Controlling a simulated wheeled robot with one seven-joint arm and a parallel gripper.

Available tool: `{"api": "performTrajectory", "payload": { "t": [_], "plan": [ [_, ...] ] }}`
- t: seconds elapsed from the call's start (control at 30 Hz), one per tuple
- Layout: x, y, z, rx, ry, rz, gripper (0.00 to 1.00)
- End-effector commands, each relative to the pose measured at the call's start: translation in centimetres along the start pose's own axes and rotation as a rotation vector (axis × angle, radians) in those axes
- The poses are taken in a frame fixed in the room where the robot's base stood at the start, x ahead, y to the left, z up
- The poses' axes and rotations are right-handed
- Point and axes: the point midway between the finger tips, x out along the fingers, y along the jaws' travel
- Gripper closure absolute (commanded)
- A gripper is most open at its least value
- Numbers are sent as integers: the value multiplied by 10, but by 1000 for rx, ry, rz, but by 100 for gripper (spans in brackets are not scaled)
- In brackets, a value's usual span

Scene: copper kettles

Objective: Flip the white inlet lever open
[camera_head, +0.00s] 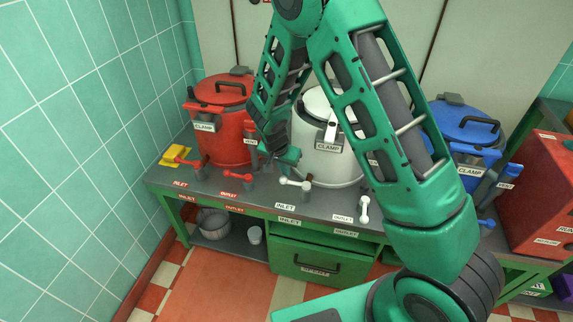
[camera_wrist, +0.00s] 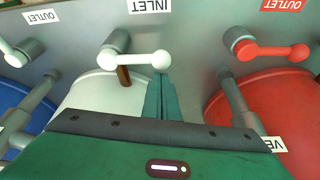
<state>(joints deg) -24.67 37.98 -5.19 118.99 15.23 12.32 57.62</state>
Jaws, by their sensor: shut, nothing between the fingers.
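The white inlet lever (camera_head: 295,183) lies roughly crosswise on its grey valve stub at the bench front, below the white kettle (camera_head: 322,150). In the wrist view the lever (camera_wrist: 135,58) is a white bar with a round knob at each end, beside the INLET label (camera_wrist: 149,5). My gripper (camera_head: 291,157) is just above and behind the lever in the head view. In the wrist view its green fingers (camera_wrist: 161,82) are shut and empty, with their tips close to the lever's right-hand knob. I cannot tell whether they touch it.
A white outlet lever (camera_head: 364,208) stands to the right. Red levers (camera_head: 238,175) belong to the red kettle (camera_head: 222,105) on the left. The blue kettle (camera_head: 467,130) is on the right, partly behind my arm. A yellow item (camera_head: 175,155) lies at the bench's left end.

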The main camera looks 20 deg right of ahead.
Motion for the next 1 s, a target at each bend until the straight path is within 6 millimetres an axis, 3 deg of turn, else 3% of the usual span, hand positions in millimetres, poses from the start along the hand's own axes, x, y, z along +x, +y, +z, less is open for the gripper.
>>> {"api": "performTrajectory", "payload": {
  "t": [1.0],
  "plan": [
    [-3,-1,10,-75,-1,-27,100]
  ]
}}
